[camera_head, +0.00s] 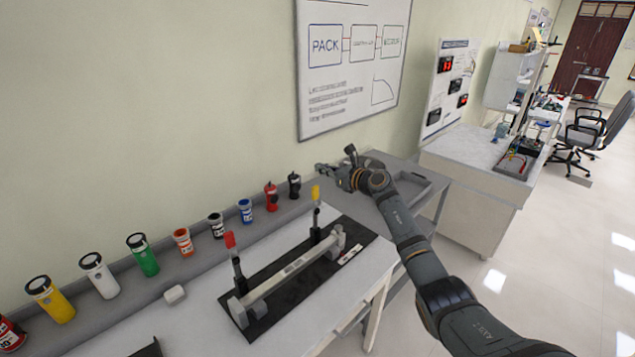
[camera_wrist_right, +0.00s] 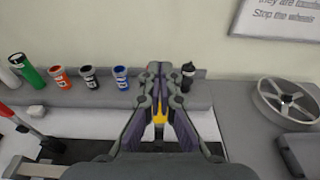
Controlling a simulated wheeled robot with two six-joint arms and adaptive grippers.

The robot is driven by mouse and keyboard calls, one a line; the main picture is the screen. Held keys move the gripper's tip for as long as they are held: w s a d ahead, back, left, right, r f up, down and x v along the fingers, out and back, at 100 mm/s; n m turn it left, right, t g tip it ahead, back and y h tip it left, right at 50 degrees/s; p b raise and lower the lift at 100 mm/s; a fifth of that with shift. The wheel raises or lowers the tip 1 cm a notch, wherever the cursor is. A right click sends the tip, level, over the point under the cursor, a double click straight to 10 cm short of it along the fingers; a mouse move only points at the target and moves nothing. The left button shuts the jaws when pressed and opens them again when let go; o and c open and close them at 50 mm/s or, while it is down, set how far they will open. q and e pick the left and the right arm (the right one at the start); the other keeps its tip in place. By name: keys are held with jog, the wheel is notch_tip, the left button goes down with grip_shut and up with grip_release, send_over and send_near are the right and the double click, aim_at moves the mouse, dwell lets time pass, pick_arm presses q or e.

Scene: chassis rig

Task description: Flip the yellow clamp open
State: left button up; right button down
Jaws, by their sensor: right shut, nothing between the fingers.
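The yellow clamp (camera_head: 316,192) has a dark upright lever with a yellow tip at the far end of the chassis rig (camera_head: 290,277). In the right wrist view, its yellow tip (camera_wrist_right: 159,117) shows in the gap between my finger linkages; the rest is hidden. A red-tipped clamp (camera_head: 229,240) also stands upright at the rig's near end. My right gripper (camera_head: 325,170) is shut and empty, above and just beyond the yellow tip in the head view. Whether it touches the lever I cannot tell. My left gripper is not in view.
A grey ledge along the wall holds several coloured canisters, including a blue one (camera_head: 245,211) and a yellow one (camera_head: 50,300). A silver wheel (camera_wrist_right: 287,101) and a grey tray (camera_head: 414,188) are at the right.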

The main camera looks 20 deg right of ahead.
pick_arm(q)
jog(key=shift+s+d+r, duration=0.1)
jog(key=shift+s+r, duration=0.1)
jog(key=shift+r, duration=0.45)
pick_arm(e)
jog(key=shift+s+d+r, duration=0.3)
jog(key=shift+r, duration=0.2)
jog(key=shift+s+d+r, duration=0.25)
jog(key=shift+s+r, duration=0.05)
jog(key=shift+r, duration=0.2)
jog(key=shift+s, duration=0.1)
